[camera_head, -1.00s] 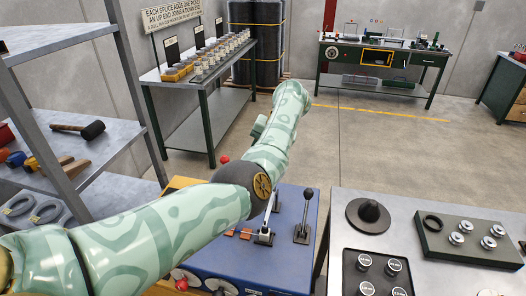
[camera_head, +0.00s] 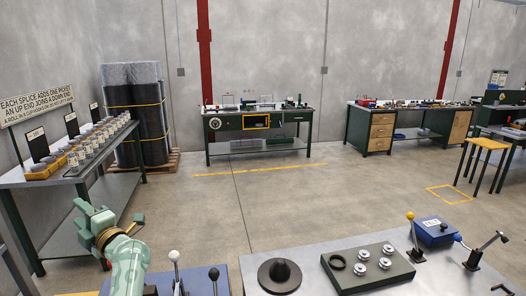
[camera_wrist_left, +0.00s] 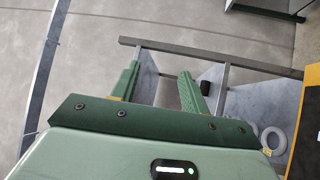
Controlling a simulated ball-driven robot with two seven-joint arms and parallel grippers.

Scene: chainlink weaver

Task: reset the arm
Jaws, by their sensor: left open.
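My left gripper (camera_head: 110,216) shows at the lower left in the head view, raised at the end of my green arm in front of the left bench. Its jaws are open, and I see nothing between them. In the left wrist view the two green fingers (camera_wrist_left: 158,88) stand apart, with floor and a grey metal frame beyond them. My right gripper is not in either view.
The left bench (camera_head: 70,181) carries several cups and signs. A blue machine top (camera_head: 205,281) with levers and a grey table (camera_head: 330,262) with a dark tray (camera_head: 388,276) are at the front. The floor (camera_head: 290,205) beyond is open.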

